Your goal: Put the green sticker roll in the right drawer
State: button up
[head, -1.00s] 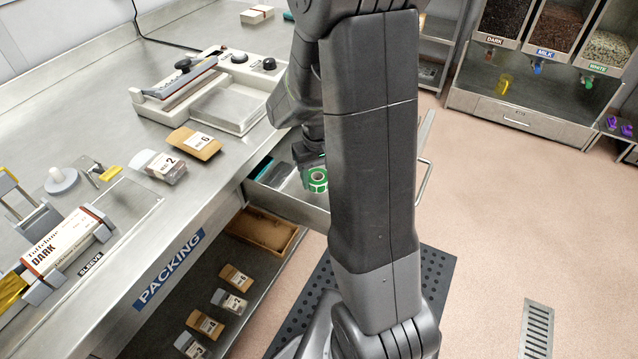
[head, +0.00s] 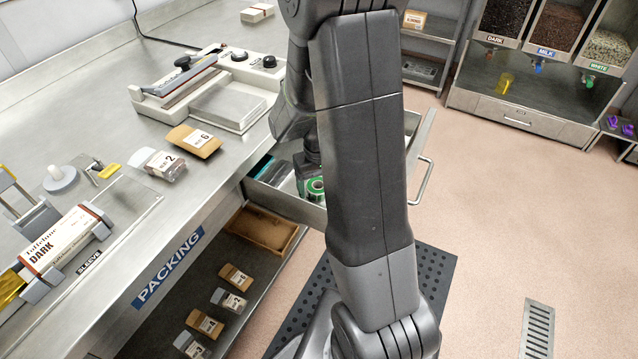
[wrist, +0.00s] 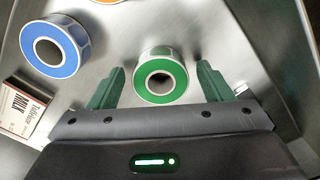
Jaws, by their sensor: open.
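The green sticker roll (wrist: 160,76) lies between the two green fingers of my gripper (wrist: 158,82) in the wrist view. Both fingers stand apart from it, with a gap on each side, so my gripper is open. In the head view the green roll (head: 316,186) shows at the open drawer (head: 285,204) under the packing bench, beside my gripper (head: 308,184). My arm hides much of the drawer's right part there. The wrist view shows a metal floor (wrist: 225,40) under the roll.
A blue roll (wrist: 55,47) lies left of the green roll, with part of an orange roll above. The packing bench (head: 225,165) carries a sealer (head: 210,90) and several packets. The drawer handle (head: 424,180) sticks out over open floor.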

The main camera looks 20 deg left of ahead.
jog(key=shift+r, duration=0.1)
notch_tip(320, 180, up, 12)
jog(key=p, duration=0.1)
jog(key=shift+p, duration=0.3)
